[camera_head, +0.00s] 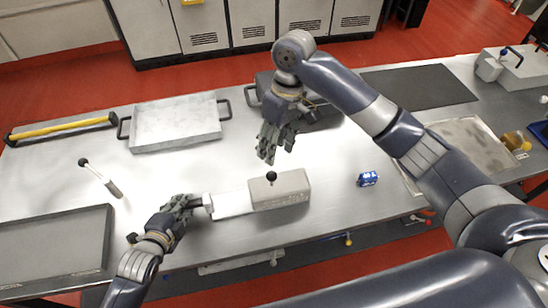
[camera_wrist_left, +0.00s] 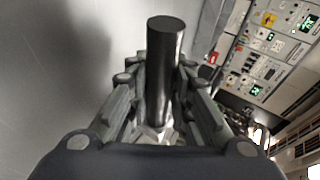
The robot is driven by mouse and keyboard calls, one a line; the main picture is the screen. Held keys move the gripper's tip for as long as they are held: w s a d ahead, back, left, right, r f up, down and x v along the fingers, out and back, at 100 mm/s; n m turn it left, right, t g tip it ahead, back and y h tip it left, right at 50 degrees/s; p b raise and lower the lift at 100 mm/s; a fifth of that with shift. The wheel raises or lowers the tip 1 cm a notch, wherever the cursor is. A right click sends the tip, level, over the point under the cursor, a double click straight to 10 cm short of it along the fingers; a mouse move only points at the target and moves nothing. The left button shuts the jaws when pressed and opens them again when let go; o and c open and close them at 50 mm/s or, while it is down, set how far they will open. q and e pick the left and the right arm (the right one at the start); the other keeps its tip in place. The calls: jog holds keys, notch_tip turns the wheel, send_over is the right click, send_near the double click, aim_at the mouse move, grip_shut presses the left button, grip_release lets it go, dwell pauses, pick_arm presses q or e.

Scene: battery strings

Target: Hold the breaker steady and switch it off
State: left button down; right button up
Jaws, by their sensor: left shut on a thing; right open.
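The breaker is a light grey box (camera_head: 292,192) with a black ball knob (camera_head: 271,176) on its top, joined to a flat white plate (camera_head: 232,204) on its left. My left gripper (camera_head: 199,202) is shut at the left end of this plate, on a short upright handle. In the left wrist view a dark cylinder (camera_wrist_left: 164,60) stands between the fingers of the left gripper (camera_wrist_left: 163,110). My right gripper (camera_head: 268,155) is open and empty, pointing down just above the black knob, apart from it.
A rod with a black ball end (camera_head: 100,178) lies at the left. A metal tray (camera_head: 175,125) stands behind, and a dark-rimmed tray (camera_head: 55,243) at the front left. The table around the breaker is mostly clear.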

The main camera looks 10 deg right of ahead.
pick_arm(q)
jog(key=shift+s+f, duration=0.3)
jog(key=shift+f, duration=0.2)
pick_arm(e)
jog(key=shift+r, duration=0.45)
pick_arm(q)
jog(key=c, duration=1.4)
grip_release()
jog(key=shift+o, duration=0.2)
jog(key=shift+w+r, duration=0.1)
jog(key=shift+w, duration=0.15)
pick_arm(e)
jog(key=shift+w+f, duration=0.1)
jog(key=shift+w, duration=0.05)
pick_arm(q)
jog(key=shift+r, duration=0.1)
jog(key=v, duration=1.2)
